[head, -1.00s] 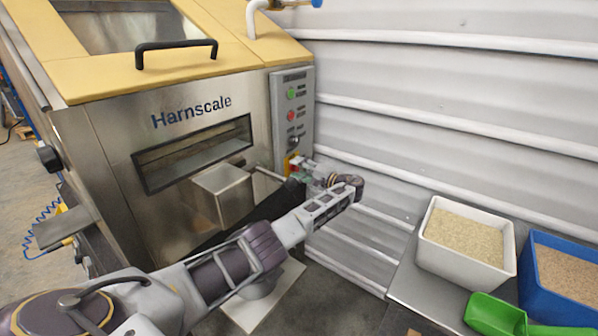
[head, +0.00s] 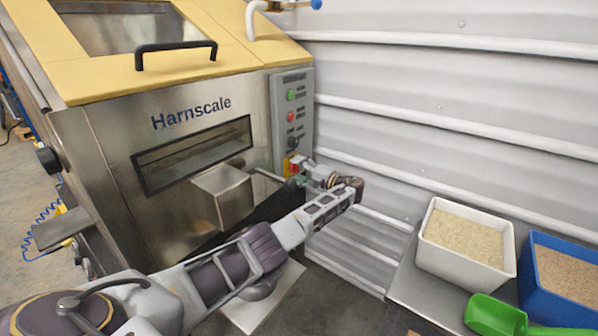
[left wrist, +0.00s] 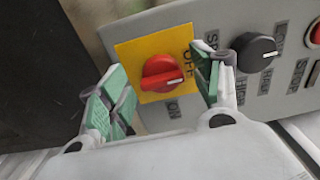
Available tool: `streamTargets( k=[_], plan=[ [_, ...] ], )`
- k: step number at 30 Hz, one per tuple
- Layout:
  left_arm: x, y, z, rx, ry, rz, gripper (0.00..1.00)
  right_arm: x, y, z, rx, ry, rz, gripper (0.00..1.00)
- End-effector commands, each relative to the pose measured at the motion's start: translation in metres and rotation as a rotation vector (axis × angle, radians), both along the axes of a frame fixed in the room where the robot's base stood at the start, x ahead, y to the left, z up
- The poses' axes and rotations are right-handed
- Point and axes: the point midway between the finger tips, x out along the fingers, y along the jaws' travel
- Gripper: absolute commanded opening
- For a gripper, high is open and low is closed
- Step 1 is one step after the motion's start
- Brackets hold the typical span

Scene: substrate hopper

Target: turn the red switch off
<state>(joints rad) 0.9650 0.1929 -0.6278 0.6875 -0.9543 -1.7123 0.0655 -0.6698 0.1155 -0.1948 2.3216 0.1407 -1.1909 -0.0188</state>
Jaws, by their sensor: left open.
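The red switch (left wrist: 163,74) is a round rotary knob on a yellow plate (left wrist: 128,50) in the left wrist view. Its white mark points right, between the OFF label at upper right and the ON label below. My left gripper (left wrist: 160,88) is open, with one green-padded finger on each side of the knob; I cannot tell whether either touches it. In the head view my left gripper (head: 298,180) is at the bottom of the control panel (head: 291,120), and the yellow plate (head: 293,166) is partly hidden behind it. My right gripper is not in view.
A black SPEED knob (left wrist: 256,52) and a red STOP button (left wrist: 315,33) sit beside the switch. A steel chute (head: 222,194) juts out left of my gripper. A white tub (head: 464,275), a blue tub (head: 535,290) and a green scoop (head: 493,314) are at right.

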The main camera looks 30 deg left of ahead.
Motion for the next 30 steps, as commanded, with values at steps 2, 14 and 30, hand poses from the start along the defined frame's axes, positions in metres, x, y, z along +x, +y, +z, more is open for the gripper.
streamTargets(
  k=[2, 14, 30],
  plan=[
    [0.000, -0.003, 0.000, 0.000, 0.000, -0.001, 0.65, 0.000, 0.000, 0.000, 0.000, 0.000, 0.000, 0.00],
    [-0.003, -0.046, 0.000, -0.001, 0.000, -0.003, 0.65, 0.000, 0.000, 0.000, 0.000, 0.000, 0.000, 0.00],
    [-0.008, -0.114, 0.000, -0.001, -0.001, -0.002, 0.65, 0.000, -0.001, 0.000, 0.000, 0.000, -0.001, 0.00]
  ],
)
